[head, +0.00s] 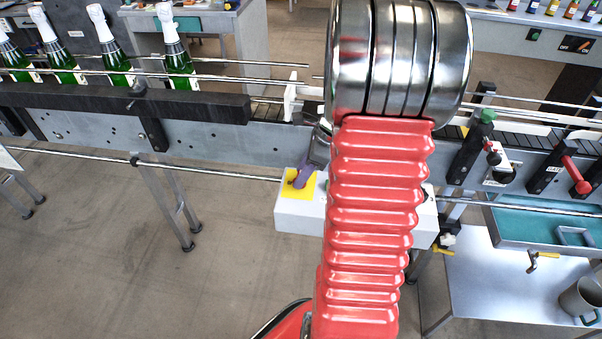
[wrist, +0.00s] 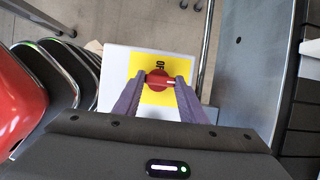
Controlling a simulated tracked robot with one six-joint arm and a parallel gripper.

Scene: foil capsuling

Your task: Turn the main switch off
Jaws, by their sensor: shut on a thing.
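The main switch is a red rotary knob (wrist: 159,79) on a yellow plate, on a light grey box (head: 299,214) below the conveyor. In the wrist view my gripper (wrist: 159,83) has its two purple-grey fingers on either side of the knob, shut on it. The knob's white mark points to the right in that view. Part of the lettering on the yellow plate (wrist: 157,99) shows above the knob, reading "OF" with the rest cut off or hidden. In the head view my gripper (head: 297,180) reaches the yellow plate, and the knob is mostly hidden by the fingers.
Green bottles (head: 120,65) stand on the conveyor at the left. The conveyor side (head: 230,140) runs just behind the box. At the right are a lever with a red knob (head: 576,172), a teal tray (head: 515,225) and a grey mug (head: 580,298).

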